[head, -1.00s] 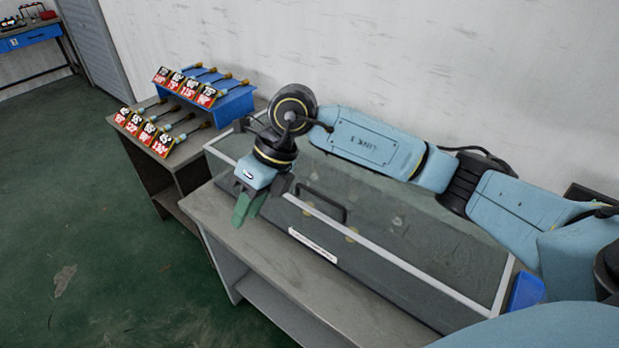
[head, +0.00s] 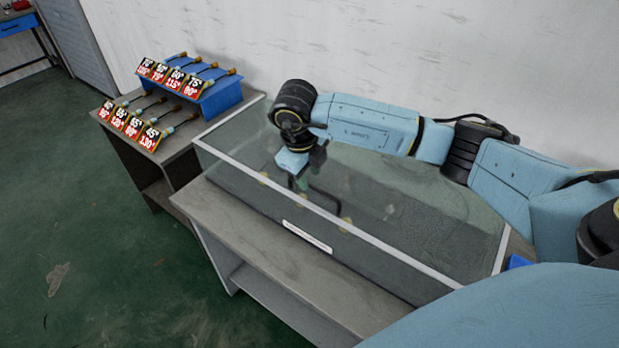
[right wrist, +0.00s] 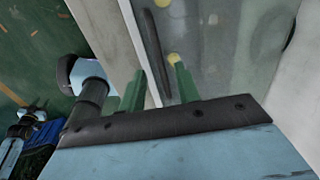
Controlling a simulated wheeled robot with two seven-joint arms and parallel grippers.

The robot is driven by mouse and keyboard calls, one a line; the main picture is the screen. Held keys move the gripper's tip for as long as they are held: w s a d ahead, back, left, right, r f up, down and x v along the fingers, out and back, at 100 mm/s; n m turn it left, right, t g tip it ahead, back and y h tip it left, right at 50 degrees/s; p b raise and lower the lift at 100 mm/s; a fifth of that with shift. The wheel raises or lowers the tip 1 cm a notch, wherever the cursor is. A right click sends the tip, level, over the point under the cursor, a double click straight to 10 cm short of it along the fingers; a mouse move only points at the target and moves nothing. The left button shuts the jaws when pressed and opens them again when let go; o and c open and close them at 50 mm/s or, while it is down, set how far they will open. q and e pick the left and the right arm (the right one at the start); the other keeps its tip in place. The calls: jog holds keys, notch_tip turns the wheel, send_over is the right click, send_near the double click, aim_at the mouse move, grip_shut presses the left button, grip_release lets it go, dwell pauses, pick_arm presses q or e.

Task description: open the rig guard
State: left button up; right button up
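The rig guard (head: 425,208) is a clear box-like cover with pale edges on a grey bench, and it looks closed. Its dark bar handle (head: 328,196) is on the top near the front edge. My right gripper (head: 302,184) is down at the left end of the handle. In the right wrist view its two green fingers (right wrist: 159,88) are apart, with the dark handle (right wrist: 154,50) showing between them. I cannot tell whether either finger touches the handle.
A side table (head: 178,150) to the left holds a blue rack (head: 222,97) and several cabled parts with red-and-black number cards. A white label (head: 307,236) is on the guard's front. The wall (head: 400,45) is close behind. Green floor is open at front left.

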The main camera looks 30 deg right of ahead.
aim_at(311, 186)
jog(key=shift+w+d+f, duration=0.1)
jog(key=shift+d+f, duration=0.05)
jog(key=shift+f, duration=0.6)
jog(key=shift+d+f, duration=0.1)
jog(key=shift+f, duration=0.65)
jog(key=shift+c, duration=0.2)
grip_shut()
